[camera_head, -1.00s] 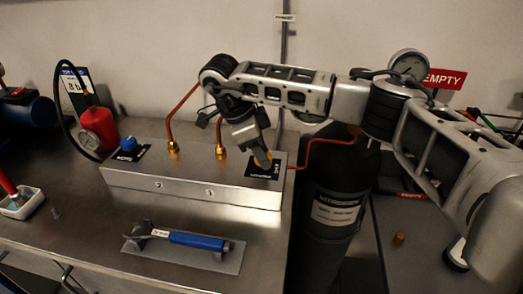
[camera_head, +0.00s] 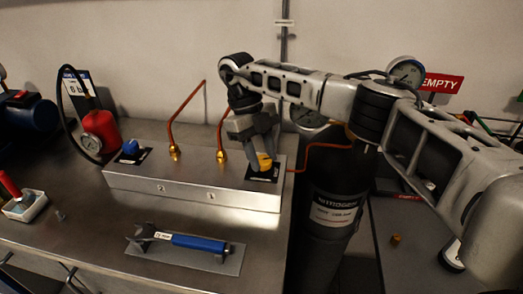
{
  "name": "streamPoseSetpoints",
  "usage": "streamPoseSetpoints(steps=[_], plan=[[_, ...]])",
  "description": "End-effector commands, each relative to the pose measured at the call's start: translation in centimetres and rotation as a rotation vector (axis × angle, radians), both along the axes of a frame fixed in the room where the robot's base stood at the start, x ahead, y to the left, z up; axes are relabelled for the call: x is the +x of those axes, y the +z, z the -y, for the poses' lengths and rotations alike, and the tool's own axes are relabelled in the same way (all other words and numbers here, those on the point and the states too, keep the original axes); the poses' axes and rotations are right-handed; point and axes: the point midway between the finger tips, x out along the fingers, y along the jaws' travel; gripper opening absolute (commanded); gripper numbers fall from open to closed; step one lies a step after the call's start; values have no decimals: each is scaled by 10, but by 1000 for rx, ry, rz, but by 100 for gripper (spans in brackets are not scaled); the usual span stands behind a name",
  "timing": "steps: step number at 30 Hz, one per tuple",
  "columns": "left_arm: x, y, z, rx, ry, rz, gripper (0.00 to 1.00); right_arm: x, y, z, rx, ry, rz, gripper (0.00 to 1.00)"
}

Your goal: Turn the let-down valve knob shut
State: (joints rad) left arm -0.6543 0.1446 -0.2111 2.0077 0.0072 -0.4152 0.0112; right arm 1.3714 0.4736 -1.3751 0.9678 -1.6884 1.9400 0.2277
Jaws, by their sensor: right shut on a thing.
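A steel manifold block (camera_head: 190,190) stands on the bench with a knob at each end. The yellow knob (camera_head: 265,162) sits on a black label plate at the right end. The blue knob (camera_head: 130,146) sits on a similar plate at the left end. The label words are too small to read, so I cannot tell which is named let-down. My right gripper (camera_head: 262,152) points down from above and is shut on the yellow knob, hiding part of it. My left gripper is out of view.
Copper pipes (camera_head: 172,125) rise from the block. A red vessel with a gauge (camera_head: 98,132) stands at left, and a dark nitrogen cylinder (camera_head: 335,205) at right. A blue-handled tool (camera_head: 195,243) lies on a grey mat in front. An EMPTY sign (camera_head: 441,82) is behind my arm.

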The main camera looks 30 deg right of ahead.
Motion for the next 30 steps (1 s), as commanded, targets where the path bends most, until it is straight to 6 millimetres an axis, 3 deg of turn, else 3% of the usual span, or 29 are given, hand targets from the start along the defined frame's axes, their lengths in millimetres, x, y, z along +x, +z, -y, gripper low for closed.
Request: streamPoseSetpoints(steps=[15, 30], plan=[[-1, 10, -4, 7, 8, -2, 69, 1, 3, 2, 2, -372, 4, 13], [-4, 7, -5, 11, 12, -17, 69, 2, 2, 2, 3, -462, 7, 13]])
